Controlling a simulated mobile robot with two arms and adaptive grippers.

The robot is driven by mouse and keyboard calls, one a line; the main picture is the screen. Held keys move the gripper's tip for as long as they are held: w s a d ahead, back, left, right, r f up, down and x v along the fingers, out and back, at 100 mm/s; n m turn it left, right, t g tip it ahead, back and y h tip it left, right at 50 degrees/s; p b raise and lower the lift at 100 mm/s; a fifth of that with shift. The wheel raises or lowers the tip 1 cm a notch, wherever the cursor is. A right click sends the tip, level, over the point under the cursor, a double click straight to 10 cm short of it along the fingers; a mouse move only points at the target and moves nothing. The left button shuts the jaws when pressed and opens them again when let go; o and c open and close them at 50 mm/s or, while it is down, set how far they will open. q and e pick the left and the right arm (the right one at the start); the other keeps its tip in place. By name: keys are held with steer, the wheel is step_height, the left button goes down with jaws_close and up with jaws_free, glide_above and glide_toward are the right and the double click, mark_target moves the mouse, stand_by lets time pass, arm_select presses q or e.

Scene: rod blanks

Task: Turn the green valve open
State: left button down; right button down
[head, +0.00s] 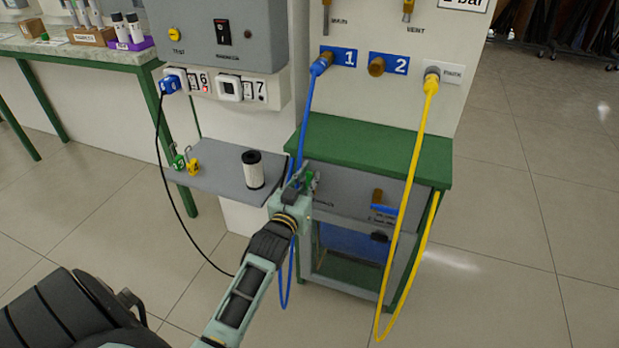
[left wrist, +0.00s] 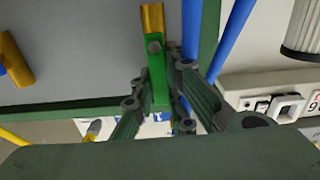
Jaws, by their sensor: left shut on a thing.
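The green valve (head: 311,178) is on the grey front panel of the green-topped cabinet, mostly hidden behind my left gripper (head: 299,184) in the head view. In the left wrist view its green lever (left wrist: 157,68) runs in line with a brass part (left wrist: 152,18). My left gripper (left wrist: 163,112) is shut on the green lever, with a finger on each side of it. My right gripper is not in view.
A blue-handled valve (head: 384,209) sits to the right on the same panel. A blue hose (head: 308,105) hangs close beside my left gripper, and a yellow hose (head: 412,190) hangs farther right. A white cylinder (head: 253,170) stands on the grey shelf (head: 222,181).

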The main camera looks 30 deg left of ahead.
arm_select(q)
steer(key=c, duration=1.7)
jaws_free()
steer(key=v, duration=1.2)
steer(key=shift+f, duration=0.1)
